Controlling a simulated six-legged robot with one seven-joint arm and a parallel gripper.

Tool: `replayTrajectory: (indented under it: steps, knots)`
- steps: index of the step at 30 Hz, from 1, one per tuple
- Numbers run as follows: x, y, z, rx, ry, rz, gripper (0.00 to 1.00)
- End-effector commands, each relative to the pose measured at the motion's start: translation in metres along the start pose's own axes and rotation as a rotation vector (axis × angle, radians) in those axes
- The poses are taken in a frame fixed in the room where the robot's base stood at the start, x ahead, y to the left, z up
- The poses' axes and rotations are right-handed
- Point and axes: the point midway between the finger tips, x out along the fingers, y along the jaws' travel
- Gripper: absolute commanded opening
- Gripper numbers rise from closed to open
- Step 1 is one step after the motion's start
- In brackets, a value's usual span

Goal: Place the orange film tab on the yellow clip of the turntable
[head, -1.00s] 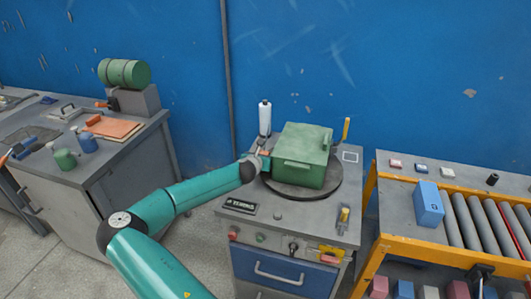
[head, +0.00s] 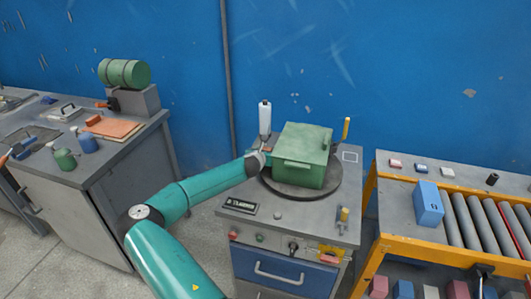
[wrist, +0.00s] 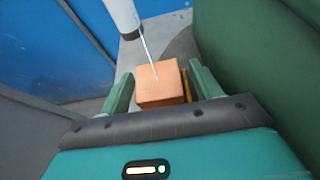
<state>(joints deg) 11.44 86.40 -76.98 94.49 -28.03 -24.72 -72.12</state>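The orange film tab (wrist: 160,84) shows in the wrist view as a small block between the fingers of my gripper (wrist: 161,75). The fingers stand on either side of it, with a narrow gap visible at the left. A thin yellow strip (wrist: 186,86), likely the yellow clip, shows between the tab and the right finger. Its contact with the tab is partly hidden. In the head view my gripper (head: 264,156) is at the left side of the green box (head: 302,155) on the dark round turntable (head: 289,191). The tab is barely visible there.
A white bottle (head: 265,117) with a thin nozzle stands just behind my gripper, also close in the wrist view (wrist: 123,14). A yellow upright (head: 346,129) stands behind the box. A roller conveyor (head: 470,222) is at right, a cluttered bench (head: 105,150) at left.

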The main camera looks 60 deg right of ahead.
Motion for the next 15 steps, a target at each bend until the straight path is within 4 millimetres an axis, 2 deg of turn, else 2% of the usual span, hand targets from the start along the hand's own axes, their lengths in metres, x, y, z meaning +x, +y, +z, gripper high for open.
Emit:
replayTrajectory:
  steps: [10,15]
  knots:
    - [-0.003,0.0,0.003,0.0,0.0,0.0,0.63]
    - [-0.027,0.001,0.003,0.0,0.0,0.001,0.63]
